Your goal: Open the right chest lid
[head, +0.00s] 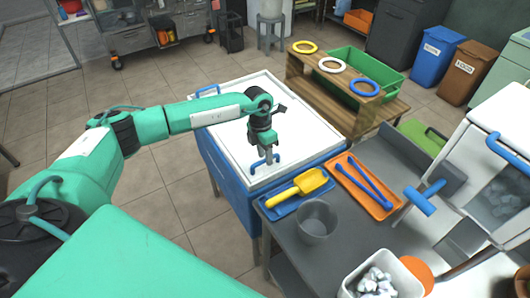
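The blue chest (222,166) stands in the middle of the head view with its white top (302,128) lying flat. One blue handle (256,165) is at the near edge of the top, and another blue handle (207,90) is at its far left. My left gripper (267,157) points down right at the near handle. Its fingertips overlap the handle in the view, and I cannot tell whether they are shut on it. My forearm hides part of the top, including any seam between lids. My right gripper is not in view.
Right of the chest, a grey table (345,225) holds a blue tray with a yellow scoop (302,188), an orange tray (360,190) and a grey cup (316,220). A wooden rack with rings (330,65) stands behind. Floor left of the chest is clear.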

